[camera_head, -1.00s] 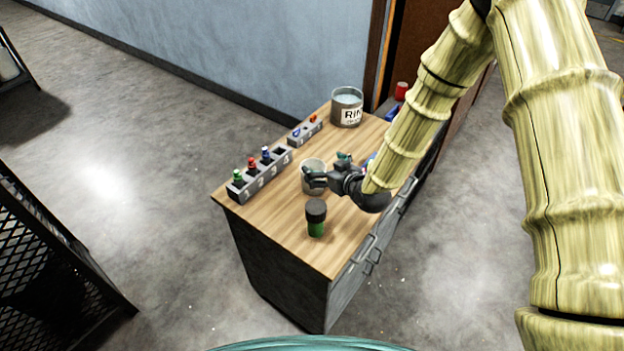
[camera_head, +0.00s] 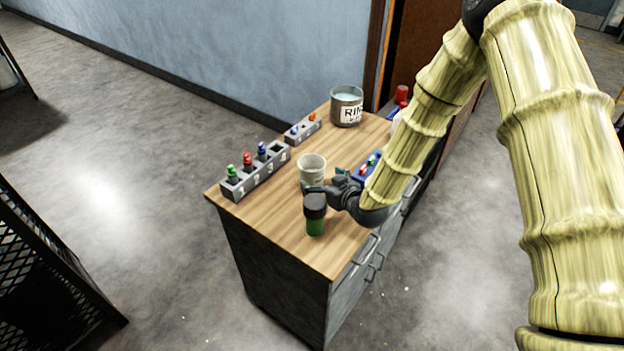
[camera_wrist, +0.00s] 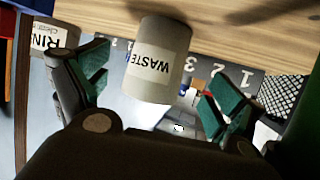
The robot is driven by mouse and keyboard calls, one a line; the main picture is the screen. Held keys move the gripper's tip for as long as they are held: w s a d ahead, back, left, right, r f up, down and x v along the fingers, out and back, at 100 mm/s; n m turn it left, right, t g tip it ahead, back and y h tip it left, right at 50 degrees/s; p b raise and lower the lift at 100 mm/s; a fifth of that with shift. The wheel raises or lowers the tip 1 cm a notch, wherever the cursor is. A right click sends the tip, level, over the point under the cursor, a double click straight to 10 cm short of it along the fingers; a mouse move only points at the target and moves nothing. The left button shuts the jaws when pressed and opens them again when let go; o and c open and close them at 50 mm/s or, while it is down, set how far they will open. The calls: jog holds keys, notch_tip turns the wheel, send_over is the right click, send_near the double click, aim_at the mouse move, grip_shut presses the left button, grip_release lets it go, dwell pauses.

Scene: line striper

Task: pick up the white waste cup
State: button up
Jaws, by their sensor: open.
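The white waste cup (camera_head: 312,165) stands upright on the wooden tabletop, near its middle. In the wrist view the cup (camera_wrist: 163,45) with its "WASTE" label shows ahead, between my two spread green-padded fingers. My gripper (camera_head: 322,190) is open and empty, at the near right side of the cup. In the wrist view my gripper (camera_wrist: 160,88) has a finger on either side of the cup's image. I cannot tell whether any finger touches the cup.
A green jar with a black lid (camera_head: 316,222) stands close by my gripper. A numbered rack (camera_head: 240,190) with several coloured vials is at the left, a smaller rack (camera_head: 298,136) behind it. A rinse container (camera_head: 347,105) is at the back; a blue tray (camera_head: 360,180) is at the right.

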aim_at(318, 179)
jog(key=shift+p+x, duration=0.4)
jog(key=shift+x, duration=0.65)
jog(key=shift+w+a+p, duration=0.25)
jog(key=shift+w+p, duration=0.15)
jog(key=shift+p, duration=0.1)
jog(key=shift+p+x, duration=0.95)
jog(key=shift+x, duration=1.1)
jog(key=shift+d+f, duration=0.1)
jog(key=shift+f, duration=0.1)
jog(key=c, duration=1.2)
